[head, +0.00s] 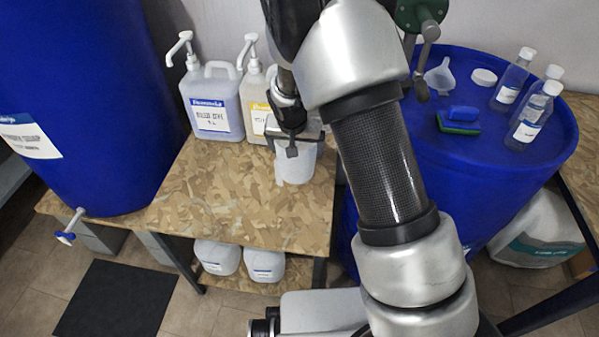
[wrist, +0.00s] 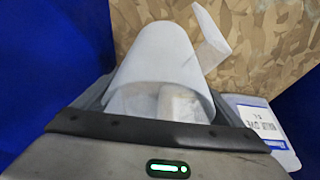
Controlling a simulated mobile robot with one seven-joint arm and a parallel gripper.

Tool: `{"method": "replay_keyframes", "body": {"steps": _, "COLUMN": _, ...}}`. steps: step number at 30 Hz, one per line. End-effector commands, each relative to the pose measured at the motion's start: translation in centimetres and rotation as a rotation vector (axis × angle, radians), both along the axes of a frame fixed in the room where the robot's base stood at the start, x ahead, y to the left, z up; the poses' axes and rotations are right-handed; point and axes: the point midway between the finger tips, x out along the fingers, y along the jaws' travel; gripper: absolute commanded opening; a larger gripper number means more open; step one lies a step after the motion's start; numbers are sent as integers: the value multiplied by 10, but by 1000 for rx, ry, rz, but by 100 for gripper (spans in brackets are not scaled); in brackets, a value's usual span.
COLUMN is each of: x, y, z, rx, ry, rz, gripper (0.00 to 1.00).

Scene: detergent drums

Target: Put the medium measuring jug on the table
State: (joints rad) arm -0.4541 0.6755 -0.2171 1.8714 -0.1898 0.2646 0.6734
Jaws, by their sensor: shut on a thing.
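A whitish, translucent measuring jug (head: 296,168) is in my gripper (head: 293,141), over the wooden table (head: 230,205) near its right side. My gripper is shut on the jug at its upper part and hides some of it. In the wrist view the jug (wrist: 165,55) fills the middle, its handle toward the upper right, with the patterned table top (wrist: 270,50) behind it. I cannot tell whether the jug's base touches the table or is slightly above it. No other jug shows for comparing size.
Two pump canisters (head: 212,105) stand at the table's back, close to the jug. A big blue drum (head: 85,100) is at left. Another blue drum (head: 450,185) at right bears bottles (head: 512,82), a funnel (head: 440,75) and a sponge (head: 458,126). The table's front left is clear.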

Motion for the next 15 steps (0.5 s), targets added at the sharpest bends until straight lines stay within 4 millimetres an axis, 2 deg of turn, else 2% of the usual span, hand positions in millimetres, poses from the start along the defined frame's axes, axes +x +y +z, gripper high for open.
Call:
{"method": "replay_keyframes", "body": {"steps": 1, "x": 0, "y": 0, "z": -12, "rx": -2, "ry": 2, "rz": 0, "gripper": 67}}
{"method": "replay_keyframes", "body": {"steps": 3, "x": 0, "y": 0, "z": -21, "rx": -1, "ry": 0, "rz": 0, "gripper": 67}}
{"method": "replay_keyframes", "body": {"steps": 8, "x": 1, "y": 0, "z": -31, "rx": 0, "ry": -1, "rz": -1, "gripper": 67}}
{"method": "replay_keyframes", "body": {"steps": 15, "x": 0, "y": 0, "z": -63, "rx": -1, "ry": 0, "rz": 0, "gripper": 67}}
